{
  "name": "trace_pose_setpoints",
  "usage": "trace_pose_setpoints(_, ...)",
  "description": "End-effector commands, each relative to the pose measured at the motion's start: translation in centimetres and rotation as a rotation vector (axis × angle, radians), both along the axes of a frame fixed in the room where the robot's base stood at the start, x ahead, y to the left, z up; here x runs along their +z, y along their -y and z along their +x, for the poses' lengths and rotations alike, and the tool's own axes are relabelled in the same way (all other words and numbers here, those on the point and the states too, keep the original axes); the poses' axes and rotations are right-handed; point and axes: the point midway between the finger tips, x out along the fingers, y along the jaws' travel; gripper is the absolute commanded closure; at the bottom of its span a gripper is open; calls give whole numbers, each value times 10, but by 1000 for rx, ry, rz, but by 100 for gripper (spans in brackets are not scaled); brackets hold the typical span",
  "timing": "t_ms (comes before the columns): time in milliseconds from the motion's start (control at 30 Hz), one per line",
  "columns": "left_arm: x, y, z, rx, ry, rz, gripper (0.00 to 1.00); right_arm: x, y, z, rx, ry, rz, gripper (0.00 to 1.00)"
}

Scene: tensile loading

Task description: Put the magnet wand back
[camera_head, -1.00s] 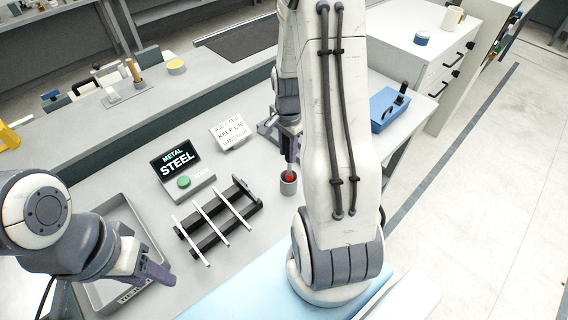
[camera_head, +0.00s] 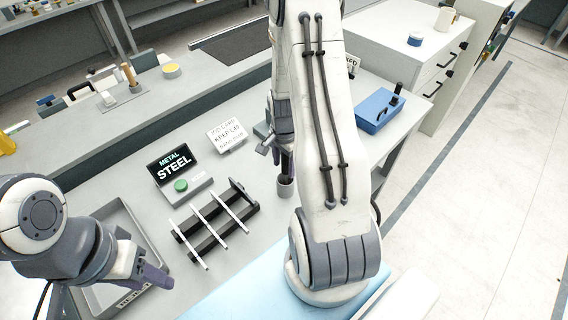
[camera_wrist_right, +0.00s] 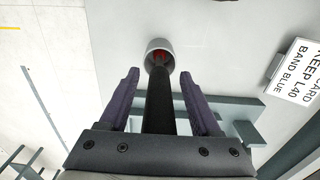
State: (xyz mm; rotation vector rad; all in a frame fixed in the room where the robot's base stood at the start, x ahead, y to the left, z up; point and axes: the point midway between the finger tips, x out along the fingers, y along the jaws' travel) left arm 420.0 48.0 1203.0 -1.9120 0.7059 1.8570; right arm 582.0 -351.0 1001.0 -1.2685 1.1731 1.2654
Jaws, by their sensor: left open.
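The magnet wand (camera_wrist_right: 160,105) is a dark shaft standing between the fingers of my right gripper (camera_wrist_right: 160,75). In the right wrist view its far end reaches into a grey cup-shaped holder (camera_wrist_right: 152,46), with red showing inside. The fingers lie on both sides of the shaft with gaps visible, so the gripper looks open around it. In the head view the holder (camera_head: 286,190) stands on the bench directly below my right gripper, and the arm partly hides the area. My left gripper (camera_head: 160,278) is open and empty near the grey tray.
A black rack (camera_head: 236,222) with pale bars stands left of the holder. Behind it are a METAL STEEL display (camera_head: 173,163) with a green button and a white sign (camera_head: 227,136). The grey tray (camera_head: 142,233) is at left, a blue box (camera_head: 378,110) at right.

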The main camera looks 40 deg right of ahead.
Motion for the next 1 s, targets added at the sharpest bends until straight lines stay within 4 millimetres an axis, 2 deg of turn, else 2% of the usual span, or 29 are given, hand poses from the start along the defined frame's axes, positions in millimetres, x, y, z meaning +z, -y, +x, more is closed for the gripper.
trace_pose_setpoints(200, 1, 0, 0, 0, 0, 0, 50, 1, 0, 0, 0, 0, 0, 36)
trace_pose_setpoints(367, -1, 0, 0, 0, 0, 0, 50, 11, 1, 1, 0, 3, -2, 36)
trace_pose_setpoints(467, -5, 0, 0, 0, 0, 0, 50, 26, 1, 1, 0, 6, -4, 36)
trace_pose_setpoints(800, -20, 0, 0, 3, 0, 0, 50, 94, 1, 1, 0, 6, -4, 36)
trace_pose_setpoints(1000, -23, 0, 0, 3, 0, 0, 50, 118, 0, 1, 0, 2, -1, 36)
